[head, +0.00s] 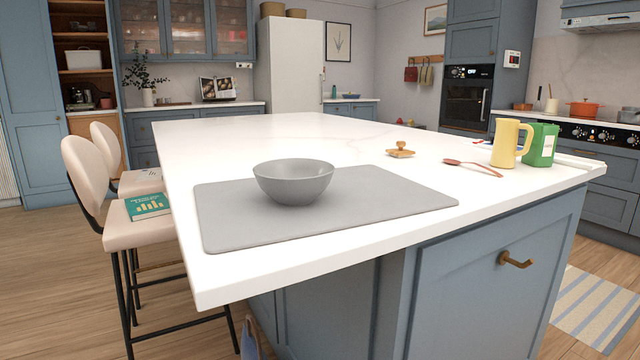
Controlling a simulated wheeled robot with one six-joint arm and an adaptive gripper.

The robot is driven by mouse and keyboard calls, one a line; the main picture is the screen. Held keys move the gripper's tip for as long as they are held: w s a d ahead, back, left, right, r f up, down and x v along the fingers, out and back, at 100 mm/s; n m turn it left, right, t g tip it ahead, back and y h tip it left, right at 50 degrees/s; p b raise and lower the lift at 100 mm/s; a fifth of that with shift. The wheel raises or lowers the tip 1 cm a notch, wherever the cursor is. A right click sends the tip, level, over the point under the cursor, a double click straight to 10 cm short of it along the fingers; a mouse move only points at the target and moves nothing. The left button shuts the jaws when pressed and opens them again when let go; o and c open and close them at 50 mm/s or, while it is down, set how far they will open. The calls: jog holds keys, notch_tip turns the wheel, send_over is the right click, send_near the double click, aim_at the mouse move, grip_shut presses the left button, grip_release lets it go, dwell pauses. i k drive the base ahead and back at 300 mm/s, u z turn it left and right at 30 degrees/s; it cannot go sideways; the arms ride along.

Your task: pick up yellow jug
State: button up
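The yellow jug (506,143) stands upright on the white island top near its right edge, in the head view. Its handle is on the right side, in front of a green container (541,144) that stands just to the right of it. My gripper is not in this view.
A grey bowl (293,181) sits on a grey mat (325,216) at the front of the island (250,130). A wooden stamp-like object (400,150) and a reddish spoon (473,166) lie left of the jug. Chairs (140,236) stand along the left side. The far island top is mostly clear.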

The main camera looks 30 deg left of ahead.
aim_at(504, 155)
jog(key=z, duration=0.8)
jog(key=i, duration=0.8)
jog(key=u, duration=2.7)
jog(key=i, duration=0.5)
jog(key=z, duration=0.95)
jog(key=k, duration=0.5)
jog(key=z, duration=0.9)
